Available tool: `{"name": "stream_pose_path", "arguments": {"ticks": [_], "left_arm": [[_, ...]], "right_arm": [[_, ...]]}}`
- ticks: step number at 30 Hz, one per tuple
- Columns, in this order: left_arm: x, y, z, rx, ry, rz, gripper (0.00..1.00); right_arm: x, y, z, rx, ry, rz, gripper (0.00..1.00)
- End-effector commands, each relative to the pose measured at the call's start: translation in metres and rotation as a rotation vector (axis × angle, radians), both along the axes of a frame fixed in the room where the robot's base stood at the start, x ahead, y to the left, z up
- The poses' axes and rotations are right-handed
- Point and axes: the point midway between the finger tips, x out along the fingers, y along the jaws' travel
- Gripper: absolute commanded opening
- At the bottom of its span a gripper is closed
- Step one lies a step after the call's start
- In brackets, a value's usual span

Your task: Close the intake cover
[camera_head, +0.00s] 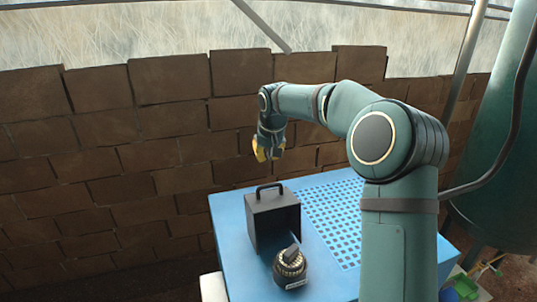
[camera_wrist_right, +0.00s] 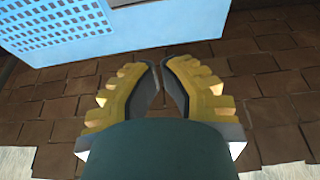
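A dark box with a top handle (camera_head: 272,214), perhaps the intake cover, stands upright on the blue table (camera_head: 232,245); its right-front side looks open. A dark round fitting with a ribbed, pale-edged ring and a small label (camera_head: 290,268) sits just in front of it. I cannot tell whether the two touch. My right gripper (camera_head: 268,153) has yellow fingers and hangs in the air behind the box, near the brick wall. In the right wrist view its fingers (camera_wrist_right: 160,68) are a narrow gap apart with nothing between them. My left gripper is out of view.
The table's right part has a grid of square holes (camera_head: 340,213), partly hidden by my right arm. A brick wall (camera_head: 110,160) runs behind. A large green tank (camera_head: 500,170) with a dark hose stands at the right. Green and yellow items (camera_head: 465,285) lie low at right.

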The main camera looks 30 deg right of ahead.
Motion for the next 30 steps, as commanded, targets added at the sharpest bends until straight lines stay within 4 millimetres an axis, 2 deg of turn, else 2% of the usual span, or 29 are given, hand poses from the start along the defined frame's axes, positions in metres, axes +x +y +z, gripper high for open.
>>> {"name": "stream_pose_path", "arguments": {"ticks": [1,10,19,30], "left_arm": [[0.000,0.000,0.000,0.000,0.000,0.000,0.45],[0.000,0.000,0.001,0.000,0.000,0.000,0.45],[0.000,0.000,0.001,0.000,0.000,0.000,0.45],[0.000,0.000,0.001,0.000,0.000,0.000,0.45]], "right_arm": [[0.003,-0.001,-0.012,0.001,0.005,0.000,0.00],[0.023,-0.005,-0.068,0.002,0.004,0.000,0.00],[-0.008,0.002,-0.066,0.000,0.000,0.001,0.00],[-0.016,0.004,-0.067,0.000,0.000,0.000,0.00]]}}
